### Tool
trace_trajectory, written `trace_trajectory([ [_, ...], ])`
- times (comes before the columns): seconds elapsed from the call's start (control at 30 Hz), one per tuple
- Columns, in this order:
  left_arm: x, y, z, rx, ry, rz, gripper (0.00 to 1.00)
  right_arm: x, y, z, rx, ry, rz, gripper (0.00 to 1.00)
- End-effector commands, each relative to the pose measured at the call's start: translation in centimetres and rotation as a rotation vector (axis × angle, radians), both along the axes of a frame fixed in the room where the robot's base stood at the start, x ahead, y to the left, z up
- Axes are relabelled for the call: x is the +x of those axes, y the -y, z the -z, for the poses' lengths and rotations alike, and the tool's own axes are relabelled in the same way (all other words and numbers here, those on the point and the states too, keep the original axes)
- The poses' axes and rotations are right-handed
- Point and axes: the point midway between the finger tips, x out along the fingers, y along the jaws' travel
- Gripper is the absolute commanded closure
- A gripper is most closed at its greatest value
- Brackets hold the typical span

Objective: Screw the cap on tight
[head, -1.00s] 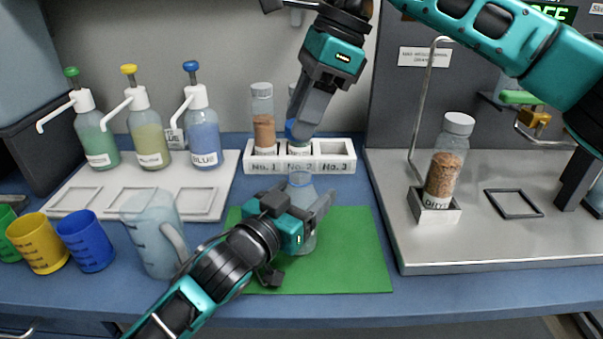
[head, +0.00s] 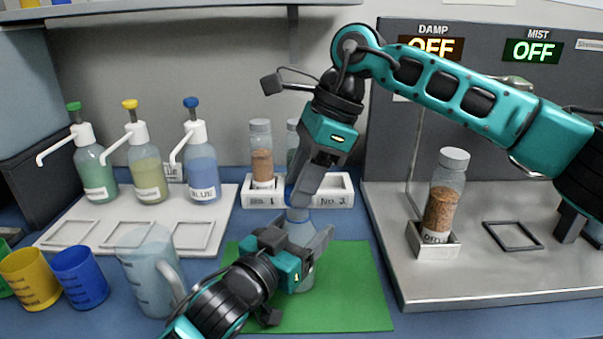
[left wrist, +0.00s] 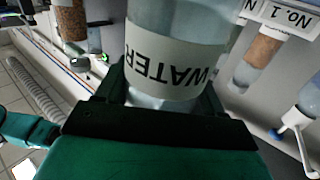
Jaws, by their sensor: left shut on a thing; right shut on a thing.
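A clear bottle (head: 303,279) stands over the green mat (head: 357,285). In the left wrist view the bottle (left wrist: 180,65) fills the upper middle, and its label reads WATER, upside down. My left gripper (head: 312,246) is shut around the bottle's body; it also shows in the left wrist view (left wrist: 160,103). My right gripper (head: 300,192) points down and is shut on a blue cap (head: 290,193), mostly hidden by the fingers. The cap is right above the bottle's neck (head: 298,214). I cannot tell whether cap and neck touch.
A white rack (head: 262,198) with vials stands behind the bottle. Pump bottles (head: 147,170) on a white tray and coloured cups (head: 80,277) are at left, with a clear jug (head: 148,270). A vial of brown grains (head: 441,205) stands on the metal machine base (head: 500,270) at right.

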Motion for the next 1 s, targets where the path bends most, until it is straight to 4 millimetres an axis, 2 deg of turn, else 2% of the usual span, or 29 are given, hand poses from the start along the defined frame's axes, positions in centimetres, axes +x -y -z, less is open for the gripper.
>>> trace_trajectory([
  [0.17,0.0,0.0,0.1,0.001,-0.002,0.000,0.87,0.0,0.0,0.8,0.001,0.000,-0.001,0.87],
  [1.0,0.0,0.0,0.1,0.002,-0.002,0.000,0.87,0.0,0.0,1.5,-0.001,0.000,0.000,0.87],
])
